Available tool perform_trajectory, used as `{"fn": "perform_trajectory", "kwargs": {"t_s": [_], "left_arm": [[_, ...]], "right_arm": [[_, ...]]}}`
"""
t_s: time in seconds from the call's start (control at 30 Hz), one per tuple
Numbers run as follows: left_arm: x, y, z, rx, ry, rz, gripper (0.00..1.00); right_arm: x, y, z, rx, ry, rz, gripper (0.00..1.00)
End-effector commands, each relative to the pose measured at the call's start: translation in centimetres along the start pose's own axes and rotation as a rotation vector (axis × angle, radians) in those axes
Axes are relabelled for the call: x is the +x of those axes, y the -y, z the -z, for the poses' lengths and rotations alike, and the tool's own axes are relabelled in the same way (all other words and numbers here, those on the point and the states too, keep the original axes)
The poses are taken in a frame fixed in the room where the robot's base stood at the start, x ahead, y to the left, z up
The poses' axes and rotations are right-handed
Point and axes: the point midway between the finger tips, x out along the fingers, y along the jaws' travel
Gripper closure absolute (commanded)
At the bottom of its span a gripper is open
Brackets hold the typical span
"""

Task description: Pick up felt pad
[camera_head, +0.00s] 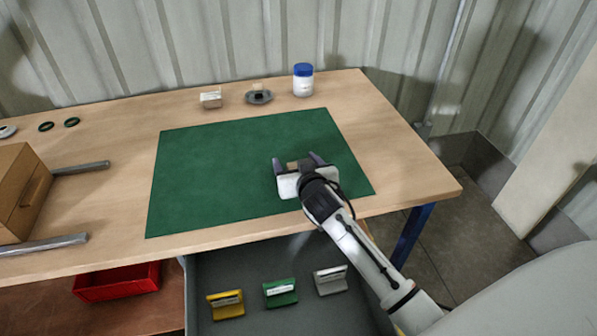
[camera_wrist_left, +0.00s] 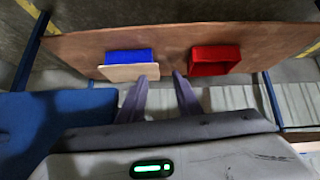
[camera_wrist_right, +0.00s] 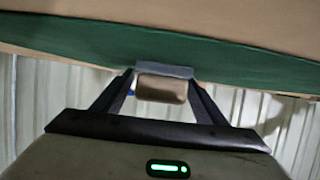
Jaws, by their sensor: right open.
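A small tan block with a grey layer on one face, which looks like the felt pad (camera_wrist_right: 162,90), sits between the fingers of my right gripper (camera_head: 296,159). In the head view only a bit of the pad (camera_head: 292,166) shows, over the green mat (camera_head: 210,165); the gripper body hides part of it. The right fingers are open on either side of the pad. I cannot tell whether they touch it. My left gripper (camera_wrist_left: 161,78) shows only in the left wrist view, with its fingers apart and nothing between them.
At the back of the table (camera_head: 395,140) stand a small whitish block (camera_head: 210,99), a dark dish (camera_head: 259,97) and a white jar (camera_head: 303,83) with a blue lid. A cardboard box (camera_head: 20,190) and metal bars lie left. A drawer with several coloured cartridges (camera_head: 280,292) is in front.

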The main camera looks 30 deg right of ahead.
Motion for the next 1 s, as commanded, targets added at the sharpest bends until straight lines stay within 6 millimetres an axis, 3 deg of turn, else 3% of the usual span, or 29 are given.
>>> {"fn": "perform_trajectory", "kwargs": {"t_s": [0.1, 0.33, 0.4, 0.67, 1.0], "left_arm": [[0.0, 0.0, 0.0, 0.000, 0.000, 0.000, 0.69], [0.0, 0.0, 0.1, 0.000, -0.001, 0.000, 0.69], [0.0, 0.0, 0.1, 0.000, -0.001, 0.000, 0.69], [-0.1, 0.0, 0.1, 0.001, -0.001, 0.000, 0.69], [-0.6, -0.1, 0.7, 0.001, -0.001, 0.000, 0.69]], "right_arm": [[0.0, 0.0, 0.0, 0.000, 0.000, 0.000, 0.38], [0.0, 0.0, 0.0, 0.000, 0.000, 0.000, 0.77], [-0.1, 0.0, 0.0, 0.000, 0.000, 0.000, 0.82], [-0.3, 0.0, 0.7, 0.002, -0.002, 0.000, 0.82], [-2.7, 0.0, 6.7, 0.002, -0.006, 0.000, 0.82]]}}
